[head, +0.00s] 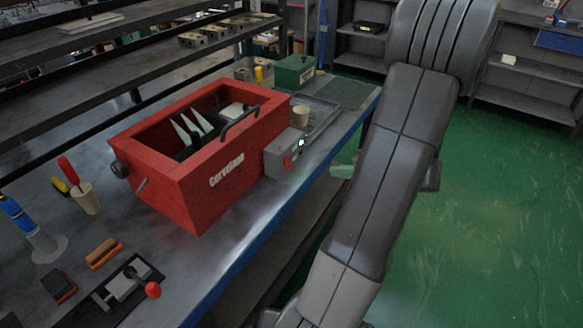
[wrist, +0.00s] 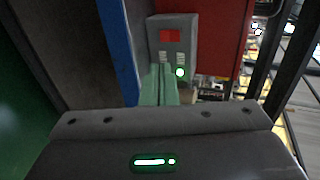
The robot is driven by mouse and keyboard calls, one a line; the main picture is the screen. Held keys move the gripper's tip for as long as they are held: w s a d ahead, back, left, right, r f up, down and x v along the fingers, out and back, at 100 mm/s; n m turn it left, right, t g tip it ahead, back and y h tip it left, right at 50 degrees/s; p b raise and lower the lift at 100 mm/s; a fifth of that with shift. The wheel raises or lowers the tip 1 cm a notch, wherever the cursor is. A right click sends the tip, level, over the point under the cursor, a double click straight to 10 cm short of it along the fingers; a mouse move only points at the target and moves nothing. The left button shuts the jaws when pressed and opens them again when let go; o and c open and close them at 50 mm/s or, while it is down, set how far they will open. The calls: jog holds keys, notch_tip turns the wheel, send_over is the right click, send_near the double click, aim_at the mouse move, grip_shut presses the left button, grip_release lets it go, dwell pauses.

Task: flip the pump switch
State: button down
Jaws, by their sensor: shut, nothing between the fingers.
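I cannot tell which part is the pump switch. My gripper (wrist: 161,68) has green fingers, shut and empty, pointing at the box in the wrist view. Its fingertips overlap the box's lower part there, beside the lit spot. In the head view my gripper (head: 342,171) is right of the box, apart from it, past the bench edge and partly hidden by my arm.
The workbench (head: 235,235) has a blue front edge. A beige cup (head: 300,116), a grey tray (head: 318,112) and a green box (head: 294,71) stand beyond the control box. Tools lie at the near left. The green floor (head: 490,200) to the right is clear.

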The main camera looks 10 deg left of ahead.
aim_at(289, 168)
jog(key=p+x, duration=0.1)
jog(key=x, duration=1.2)
jog(key=shift+w+a+p, duration=0.15)
jog(key=shift+a+p, duration=0.2)
jog(key=shift+p, duration=0.05)
jog(key=shift+a+f, duration=0.1)
jog(key=shift+f, duration=0.05)
jog(key=b, duration=0.1)
jog(key=f+b, duration=0.1)
jog(key=b, duration=0.1)
jog(key=shift+w+a+y, duration=0.15)
jog(key=shift+y, duration=0.15)
jog(key=shift+r+p, duration=0.3)
jog(key=shift+r, duration=0.1)
